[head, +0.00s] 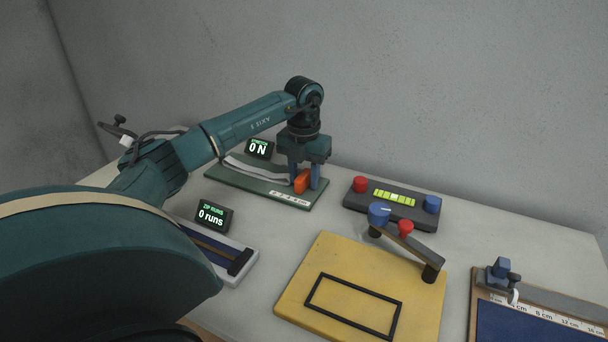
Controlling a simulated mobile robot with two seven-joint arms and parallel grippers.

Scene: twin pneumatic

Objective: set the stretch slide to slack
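The stretch slide is a dark green board (228,174) at the back left of the table, with a pale band along it and an orange block (302,182) near its right end. A small label strip with marks lies by that end. A small display (259,148) behind the board reads 0 N. My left gripper (304,182) points down over the right end, its two blue fingers on either side of the orange block. Whether they press on it is not clear. The block partly hides the left finger. My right gripper is not in view.
A dark box with red and blue knobs (408,203) stands right of the slide. A yellow board (334,254) with a lever lies in front. A zip unit display (211,217) reads 0 runs. A ruler board (545,313) is at right. A wall stands behind.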

